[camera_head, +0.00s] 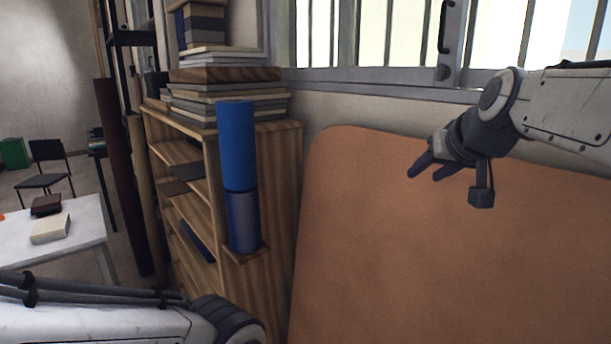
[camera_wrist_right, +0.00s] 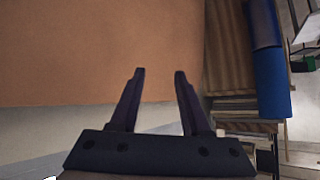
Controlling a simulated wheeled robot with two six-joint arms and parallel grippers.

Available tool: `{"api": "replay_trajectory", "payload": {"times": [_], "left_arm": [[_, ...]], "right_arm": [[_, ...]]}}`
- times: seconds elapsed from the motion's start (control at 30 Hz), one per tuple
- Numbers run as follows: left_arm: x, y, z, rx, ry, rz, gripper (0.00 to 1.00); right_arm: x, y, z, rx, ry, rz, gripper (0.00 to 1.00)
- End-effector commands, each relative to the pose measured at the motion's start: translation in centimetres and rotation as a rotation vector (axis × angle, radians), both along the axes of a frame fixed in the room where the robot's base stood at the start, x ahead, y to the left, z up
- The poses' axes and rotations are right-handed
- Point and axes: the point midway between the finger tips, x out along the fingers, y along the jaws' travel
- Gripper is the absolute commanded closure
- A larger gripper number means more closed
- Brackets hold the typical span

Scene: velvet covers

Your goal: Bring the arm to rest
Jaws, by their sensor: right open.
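My right arm comes in from the right in the head view, below the window. Its gripper (camera_head: 424,172) is open and empty in front of a large orange-brown panel (camera_head: 450,250). In the right wrist view the two dark fingers (camera_wrist_right: 158,75) stand apart with nothing between them, and the panel fills much of the picture behind them. My left arm shows at the lower left of the head view, but its gripper is out of the picture.
A wooden shelf (camera_head: 276,200) stands left of the panel, with a blue cylinder (camera_head: 237,146) on its side ledge and stacked boards (camera_head: 225,75) on top. A white table (camera_head: 75,245) with books is at far left. A barred window (camera_head: 400,30) is behind.

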Motion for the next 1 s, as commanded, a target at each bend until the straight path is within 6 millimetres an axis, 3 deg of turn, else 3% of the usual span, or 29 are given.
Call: {"api": "replay_trajectory", "payload": {"times": [0.03, 0.2, 0.3, 0.4, 0.5, 0.6, 0.7, 0.83, 1.0], "left_arm": [[0.0, 0.0, 0.0, 0.0, 0.0, 0.0, 1.0], [0.0, 0.0, 0.0, 0.0, 0.0, 0.0, 1.0], [0.0, 0.0, 0.0, 0.0, 0.0, 0.0, 1.0], [0.0, 0.0, 0.0, 0.0, 0.0, 0.0, 1.0], [0.0, 0.0, 0.0, 0.0, 0.0, 0.0, 1.0], [0.0, 0.0, 0.0, 0.0, 0.0, 0.0, 1.0], [0.0, 0.0, 0.0, 0.0, 0.0, 0.0, 1.0], [0.0, 0.0, 0.0, 0.0, 0.0, 0.0, 1.0], [0.0, 0.0, 0.0, 0.0, 0.0, 0.0, 1.0]], "right_arm": [[-0.8, 3.3, -2.6, 0.009, 0.064, 0.071, 0.53], [-6.0, 12.0, -10.8, 0.003, 0.28, 0.278, 0.53], [-10.6, 16.1, -15.4, -0.029, 0.414, 0.402, 0.53], [-16.1, 18.7, -19.6, -0.082, 0.546, 0.522, 0.53], [-21.4, 19.7, -23.1, -0.149, 0.663, 0.624, 0.53], [-25.5, 19.7, -25.4, -0.212, 0.747, 0.697, 0.53], [-27.9, 19.2, -26.8, -0.257, 0.798, 0.741, 0.53], [-29.1, 18.9, -27.4, -0.28, 0.822, 0.76, 0.53], [-29.1, 18.9, -27.4, -0.279, 0.822, 0.758, 0.53]]}}
